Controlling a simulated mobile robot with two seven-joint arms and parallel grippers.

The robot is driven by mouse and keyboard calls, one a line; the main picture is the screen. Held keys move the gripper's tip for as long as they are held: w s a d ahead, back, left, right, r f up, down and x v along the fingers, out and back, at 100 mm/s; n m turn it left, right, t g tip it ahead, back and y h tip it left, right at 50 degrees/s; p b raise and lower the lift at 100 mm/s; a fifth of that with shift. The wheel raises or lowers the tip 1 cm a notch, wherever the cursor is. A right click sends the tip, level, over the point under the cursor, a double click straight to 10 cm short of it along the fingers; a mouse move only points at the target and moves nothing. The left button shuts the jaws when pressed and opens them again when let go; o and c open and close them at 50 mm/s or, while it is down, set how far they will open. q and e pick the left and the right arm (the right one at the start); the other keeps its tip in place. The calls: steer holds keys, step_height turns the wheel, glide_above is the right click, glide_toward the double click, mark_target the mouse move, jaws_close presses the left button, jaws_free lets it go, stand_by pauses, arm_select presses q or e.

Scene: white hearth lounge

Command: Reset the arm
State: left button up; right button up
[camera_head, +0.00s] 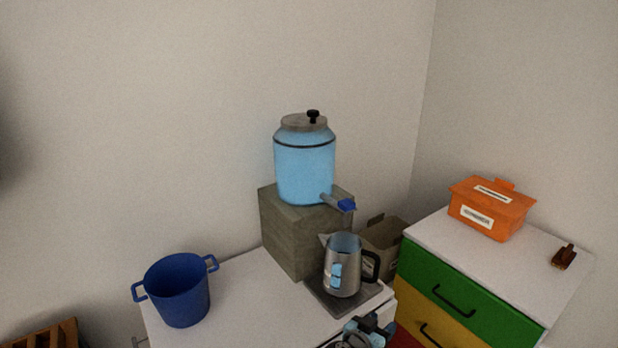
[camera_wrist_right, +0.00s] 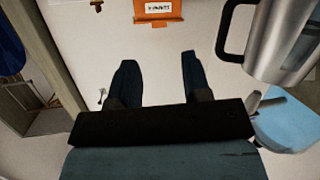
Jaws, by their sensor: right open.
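My right gripper (camera_head: 370,325) shows at the bottom edge of the head view, in front of and below the metal kettle (camera_head: 349,272). In the right wrist view the two dark fingers of this gripper (camera_wrist_right: 158,62) are spread apart with nothing between them. The kettle (camera_wrist_right: 282,40) shows at the upper right there, beside the fingers and apart from them. Most of the right arm is outside the head view. My left gripper is in neither view.
The kettle stands on a dark flat base on the white cabinet, below the spout of a blue dispenser (camera_head: 304,170) on a grey block (camera_head: 285,235). A blue pot (camera_head: 182,290) stands left. An orange box (camera_head: 490,212) and small brown object (camera_head: 564,257) sit on the drawer unit (camera_head: 425,235).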

steer(key=d+r+n+h, duration=0.15)
steer(key=d+h, duration=0.35)
steer(key=d, duration=2.6)
steer(key=s+a+f+n+g+y, duration=0.1)
steer(key=s+a+f+n+y, duration=0.25)
steer(key=s+f, duration=0.3)
steer(key=s+a+f+n+y, duration=0.3)
steer(key=s+f+n+y, duration=0.15)
steer(key=s+f, duration=0.2)
steer(key=s+a+f+n+y, duration=0.1)
steer(key=s+a+n+y, duration=0.15)
steer(key=s, duration=0.25)
steer(key=s+a+n+y, duration=0.1)
steer(key=s+a+y, duration=0.2)
steer(key=s+y, duration=0.15)
steer(key=s+a+r+n+y, duration=0.2)
steer(key=s+a+r+y, duration=0.15)
steer(key=s, duration=0.45)
steer(key=a+r+m+t, duration=0.15)
steer(key=a+m, duration=0.25)
steer(key=a, duration=0.9)
steer(key=shift+m, duration=0.4)
steer(key=r+p, duration=0.5)
steer(key=shift+w+a+r, duration=0.1)
steer(key=shift+w+r, duration=0.15)
steer(key=shift+w, duration=0.15)
